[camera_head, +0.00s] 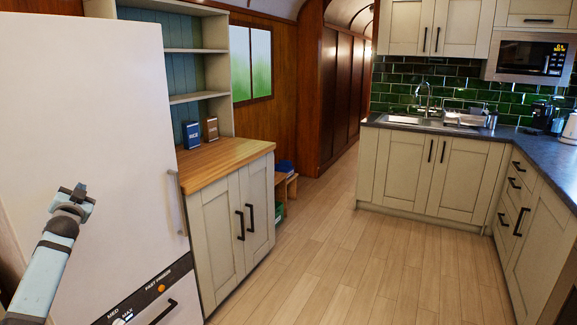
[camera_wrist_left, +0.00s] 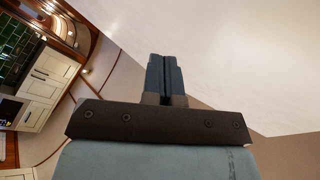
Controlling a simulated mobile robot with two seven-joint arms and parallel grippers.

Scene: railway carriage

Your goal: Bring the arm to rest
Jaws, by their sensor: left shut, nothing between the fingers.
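My left arm (camera_head: 48,250) comes in from the lower left of the head view and is raised in front of the white fridge. My left gripper (camera_head: 80,190) is at its upper end, shut and empty. In the left wrist view the two dark fingers (camera_wrist_left: 164,75) are together with nothing between them. A pale surface fills the upper right of that view behind the fingers. I cannot tell how far the fingers are from it. My right gripper is not in view.
The white fridge (camera_head: 100,110) stands close on the left, with its handle (camera_head: 176,203) on the right edge. A wooden-topped cabinet (camera_head: 215,162) holds two small boxes. A sink (camera_head: 420,121) and kitchen counters stand at the back right. The wooden floor (camera_head: 350,255) in the middle is clear.

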